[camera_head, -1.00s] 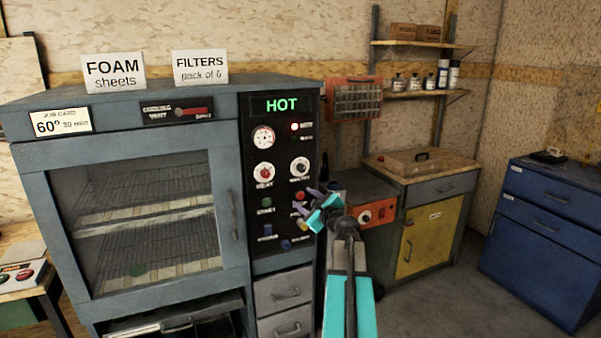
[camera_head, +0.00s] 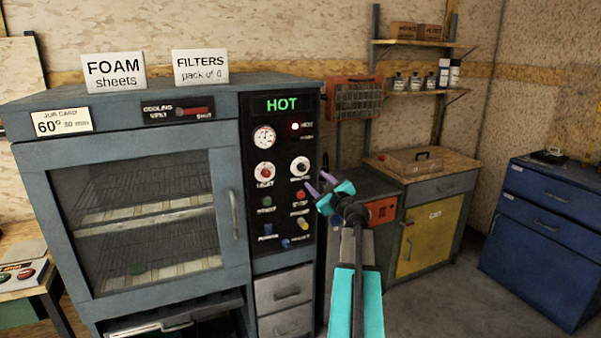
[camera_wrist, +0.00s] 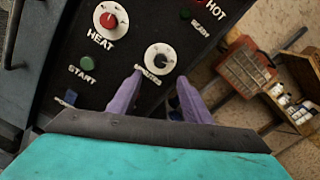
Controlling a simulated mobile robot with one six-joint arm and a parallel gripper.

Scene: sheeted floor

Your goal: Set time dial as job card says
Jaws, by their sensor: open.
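The time dial, marked minutes, is a white disc with a black knob (camera_head: 300,167) on the oven's black panel. In the wrist view the dial (camera_wrist: 159,58) sits just beyond and between my gripper's two purple fingers. My gripper (camera_head: 318,186) is open and empty, below and right of the dial in the head view; the fingers also show in the wrist view (camera_wrist: 158,92). I cannot tell whether they touch the panel. The job card (camera_head: 62,122) on the oven's upper left reads 60° 30 min. The dial's exact setting is too small to read.
The heat dial (camera_head: 264,169) with a red knob is left of the time dial. The start button (camera_head: 267,201) and a red button (camera_head: 301,197) sit below. A lit HOT sign (camera_head: 282,105) tops the panel. The oven door (camera_head: 140,220) is closed.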

